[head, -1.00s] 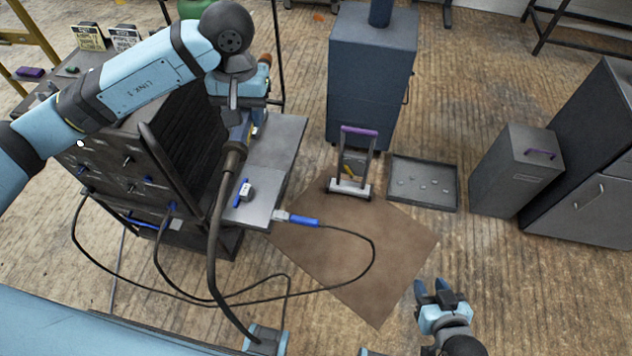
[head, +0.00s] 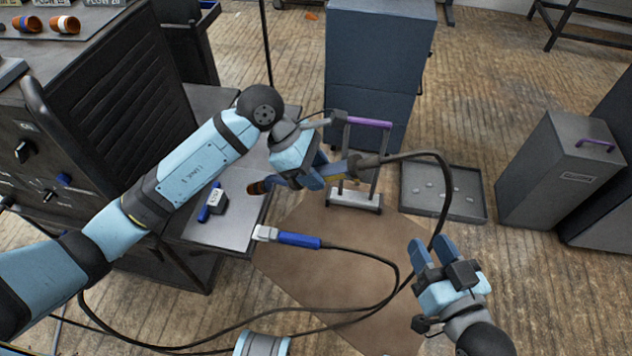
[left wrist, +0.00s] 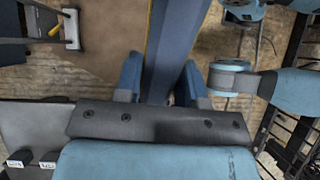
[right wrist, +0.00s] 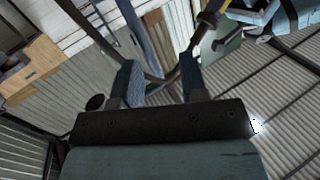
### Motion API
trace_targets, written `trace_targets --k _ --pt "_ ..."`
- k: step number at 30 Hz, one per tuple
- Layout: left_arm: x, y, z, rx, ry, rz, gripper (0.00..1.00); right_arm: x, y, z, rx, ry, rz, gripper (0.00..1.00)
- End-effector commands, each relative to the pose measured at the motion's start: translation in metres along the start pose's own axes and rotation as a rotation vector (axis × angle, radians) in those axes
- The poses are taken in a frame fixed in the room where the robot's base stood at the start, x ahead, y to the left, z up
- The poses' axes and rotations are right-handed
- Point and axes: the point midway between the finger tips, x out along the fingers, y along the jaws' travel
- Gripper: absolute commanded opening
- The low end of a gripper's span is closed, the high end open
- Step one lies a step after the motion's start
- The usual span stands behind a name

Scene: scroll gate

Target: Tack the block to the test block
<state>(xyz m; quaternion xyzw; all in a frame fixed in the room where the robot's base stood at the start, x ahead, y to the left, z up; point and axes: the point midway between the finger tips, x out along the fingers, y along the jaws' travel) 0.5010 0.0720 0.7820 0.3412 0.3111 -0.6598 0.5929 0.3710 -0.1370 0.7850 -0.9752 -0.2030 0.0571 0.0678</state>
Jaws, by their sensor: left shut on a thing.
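My left gripper (head: 318,174) is shut on a welding torch (head: 336,169), held roughly level just right of the metal table (head: 225,236). The torch's copper-coloured nozzle (head: 259,187) points left over the table's edge, and its dark cable leaves to the right. The torch body also shows between the fingers in the left wrist view (left wrist: 178,40). On the table lie a small grey block with a white label (head: 217,198) and a blue piece (head: 206,212) against it; I cannot tell which is the test block. My right gripper (head: 432,250) is open and empty over the floor.
A blue-handled clamp (head: 297,240) with a cable sits at the table's front edge. The black welding machine (head: 110,90) stands left. A purple-handled stand (head: 357,195), a shallow tray (head: 440,210) and a blue cabinet (head: 375,65) stand beyond. Cables loop across the brown mat (head: 315,275).

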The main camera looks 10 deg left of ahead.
Motion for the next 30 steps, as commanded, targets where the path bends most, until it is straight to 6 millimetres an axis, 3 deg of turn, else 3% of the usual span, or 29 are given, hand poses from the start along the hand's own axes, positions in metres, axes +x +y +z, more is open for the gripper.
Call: trace_targets --k 1,5,30 --pt "0.012 0.000 -0.004 -0.018 -0.015 0.015 0.08 0.001 0.000 0.007 0.002 0.010 -0.005 0.40" --pt "0.018 0.001 -0.004 -0.049 -0.030 0.039 0.08 0.000 -0.002 0.005 0.005 0.024 -0.011 0.40" --pt "0.020 -0.003 -0.071 -0.054 -0.031 0.042 0.08 0.000 -0.020 -0.033 0.037 0.225 -0.085 0.40"
